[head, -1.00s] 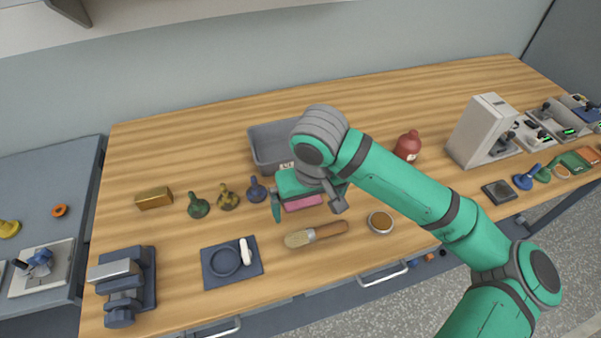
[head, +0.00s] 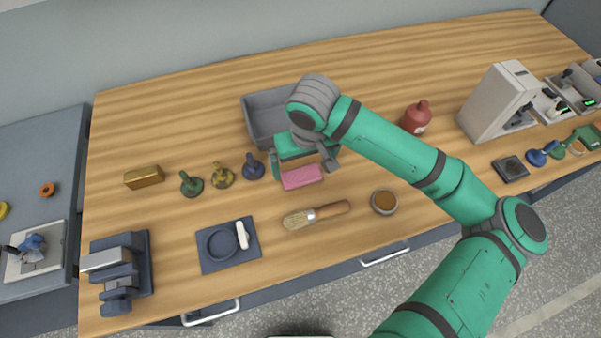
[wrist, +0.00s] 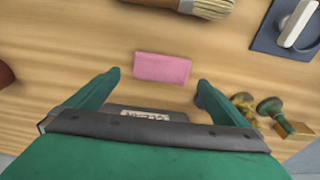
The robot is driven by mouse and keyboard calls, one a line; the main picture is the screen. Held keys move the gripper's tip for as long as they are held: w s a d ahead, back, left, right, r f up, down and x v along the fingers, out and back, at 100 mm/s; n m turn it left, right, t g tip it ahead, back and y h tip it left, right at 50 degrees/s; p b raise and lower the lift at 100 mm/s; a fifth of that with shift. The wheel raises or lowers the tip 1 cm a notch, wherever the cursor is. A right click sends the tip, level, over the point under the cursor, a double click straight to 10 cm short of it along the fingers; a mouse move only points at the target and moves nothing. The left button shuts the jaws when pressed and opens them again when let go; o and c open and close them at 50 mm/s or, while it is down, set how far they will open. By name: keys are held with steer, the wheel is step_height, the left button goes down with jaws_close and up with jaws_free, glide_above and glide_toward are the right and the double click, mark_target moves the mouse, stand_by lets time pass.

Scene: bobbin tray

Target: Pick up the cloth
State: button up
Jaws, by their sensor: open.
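The cloth (head: 301,177) is a small pink folded rectangle lying flat on the wooden bench. In the wrist view the cloth (wrist: 162,68) lies ahead of the fingertips, centred between them and apart from both. My gripper (head: 305,168) is open and empty, above the bench just behind the cloth in the head view. Its two green fingers show in the wrist view (wrist: 158,76), spread wider than the cloth. The height of the fingers above the bench is hard to tell.
A grey bin (head: 262,122) stands behind my gripper. A brush (head: 316,215) lies in front of the cloth, with a round dish (head: 384,202) to its right. Dark blue (head: 253,168), brass (head: 222,175) and green (head: 191,184) knobbed pieces stand to the left. A red bottle (head: 416,117) is at right.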

mark_target(302, 173)
steer(key=shift+w+a+f, duration=0.1)
steer(key=shift+w+f, duration=0.05)
steer(key=shift+f, duration=1.05)
steer(key=shift+w+a+f, duration=0.1)
steer(key=shift+f, duration=1.05)
steer(key=c, duration=0.9)
steer(key=shift+w+r, duration=0.1)
steer(key=shift+r, duration=0.05)
